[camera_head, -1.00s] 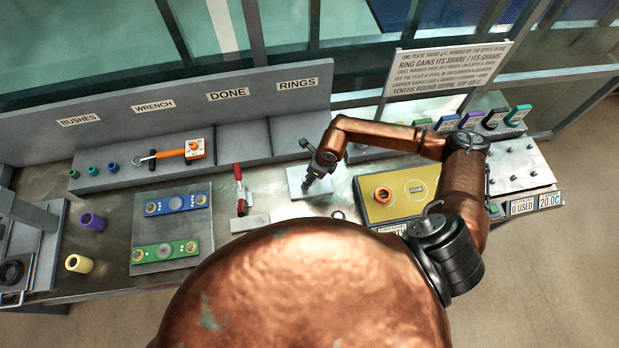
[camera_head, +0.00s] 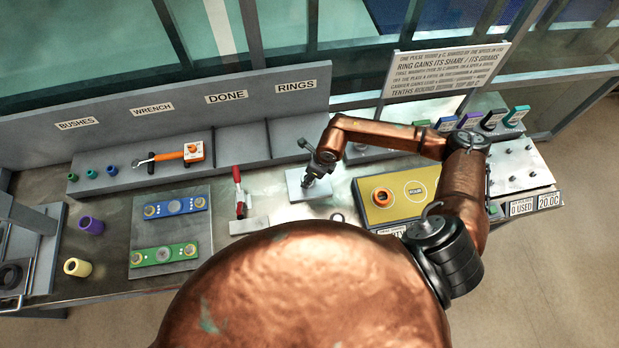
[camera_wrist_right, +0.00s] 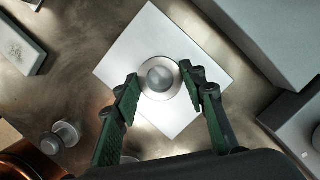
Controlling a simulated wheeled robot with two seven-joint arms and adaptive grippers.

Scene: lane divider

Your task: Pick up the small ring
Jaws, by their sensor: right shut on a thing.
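My right gripper (camera_wrist_right: 160,78) shows in the right wrist view with its green fingers on either side of a small grey metal ring (camera_wrist_right: 148,90). It is shut on this ring. The ring lies over a square white plate (camera_wrist_right: 125,62), with a round grey disc inside its opening; I cannot tell whether it touches the plate. In the head view the right gripper (camera_head: 311,181) is low over the white plate (camera_head: 292,177), and the ring is mostly hidden there. My left gripper is not in view.
A yellow block (camera_head: 421,207) with an orange ring (camera_head: 383,198) stands to the right of the plate. A red-handled clamp (camera_head: 238,185) stands to the left. The grey rack (camera_head: 240,145) runs behind.

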